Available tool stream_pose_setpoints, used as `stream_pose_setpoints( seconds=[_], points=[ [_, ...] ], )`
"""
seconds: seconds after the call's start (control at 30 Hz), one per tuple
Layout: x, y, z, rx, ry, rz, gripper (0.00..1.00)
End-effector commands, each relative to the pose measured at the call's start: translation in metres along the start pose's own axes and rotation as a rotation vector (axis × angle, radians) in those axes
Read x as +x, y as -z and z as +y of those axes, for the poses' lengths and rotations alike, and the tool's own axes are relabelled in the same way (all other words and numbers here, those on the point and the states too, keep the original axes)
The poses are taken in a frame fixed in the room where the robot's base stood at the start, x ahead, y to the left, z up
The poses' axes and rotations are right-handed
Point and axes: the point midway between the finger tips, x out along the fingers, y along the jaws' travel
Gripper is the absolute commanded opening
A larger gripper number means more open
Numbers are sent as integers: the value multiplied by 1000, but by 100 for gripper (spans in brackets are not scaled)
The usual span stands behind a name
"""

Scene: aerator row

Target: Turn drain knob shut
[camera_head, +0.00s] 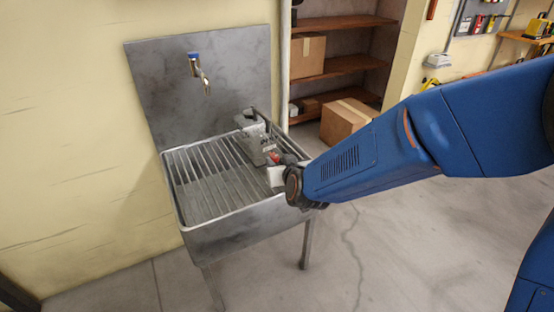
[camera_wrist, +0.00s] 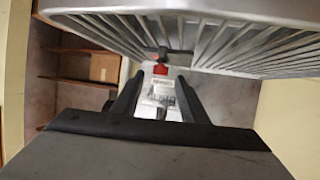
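A grey metal device (camera_head: 254,140) lies on the slatted grate of a steel sink, on the grate's right side. A small red part (camera_head: 273,158), which may be the drain knob, sits at its near end. It also shows in the wrist view as a red part (camera_wrist: 160,69) in front of a dark T-shaped piece (camera_wrist: 163,53). My gripper (camera_wrist: 160,84) points at it, its two dark fingers apart on either side of a pale labelled body (camera_wrist: 162,94). I cannot tell whether the fingers touch anything. In the head view my wrist hides most of the gripper.
The steel sink (camera_head: 235,230) stands on legs against a yellow wall. A tap (camera_head: 199,72) sticks out from its back panel. The left part of the grate is clear. Wooden shelves (camera_head: 345,65) and a cardboard box (camera_head: 346,119) stand behind, right of a pipe. The right floor is open.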

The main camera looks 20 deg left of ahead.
Motion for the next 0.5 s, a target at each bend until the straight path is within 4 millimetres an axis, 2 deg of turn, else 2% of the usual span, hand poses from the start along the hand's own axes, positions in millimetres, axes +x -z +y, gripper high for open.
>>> stream_pose_setpoints(
  seconds=[0.2,0.5],
  points=[
    [23,0,0,0,0,0,40],
    [30,0,0,0,0,0,40]
  ],
)
